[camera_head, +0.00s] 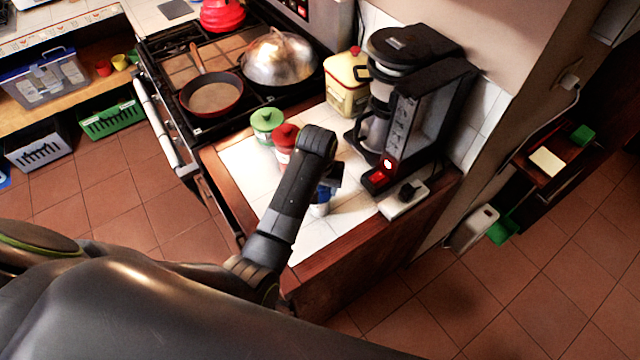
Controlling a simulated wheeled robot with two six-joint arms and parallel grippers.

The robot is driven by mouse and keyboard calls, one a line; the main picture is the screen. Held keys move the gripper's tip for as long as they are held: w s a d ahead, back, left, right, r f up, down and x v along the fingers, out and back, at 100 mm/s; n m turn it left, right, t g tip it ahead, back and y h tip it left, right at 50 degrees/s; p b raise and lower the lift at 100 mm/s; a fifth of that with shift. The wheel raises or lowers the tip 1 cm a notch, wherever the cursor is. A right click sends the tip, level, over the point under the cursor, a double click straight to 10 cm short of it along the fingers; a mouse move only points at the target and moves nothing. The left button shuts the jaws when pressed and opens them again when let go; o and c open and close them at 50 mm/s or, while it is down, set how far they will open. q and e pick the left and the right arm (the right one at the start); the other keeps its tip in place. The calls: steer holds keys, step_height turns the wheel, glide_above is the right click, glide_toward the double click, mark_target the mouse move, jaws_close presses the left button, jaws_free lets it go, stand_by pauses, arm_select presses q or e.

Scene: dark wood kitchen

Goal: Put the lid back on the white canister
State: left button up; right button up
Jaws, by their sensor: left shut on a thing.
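A white canister (319,210) stands on the white tiled counter, partly hidden by my left arm. A blue lid (323,193) shows just above it, at my left gripper (331,182). My left gripper points down there and is shut on the blue lid. The fingertips are mostly hidden by the wrist, and I cannot tell whether the lid touches the canister rim. My right gripper is out of view.
A green-lidded canister (267,124) and a red-lidded canister (285,138) stand behind my left arm. A black coffee machine (410,105) stands to the right, with a cream tin (346,88) behind. The stove with a pan (212,94) is at the left.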

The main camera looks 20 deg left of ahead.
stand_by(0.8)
arm_select(q)
steer(key=o, duration=1.5)
steer(key=shift+r, duration=3.45)
jaws_close()
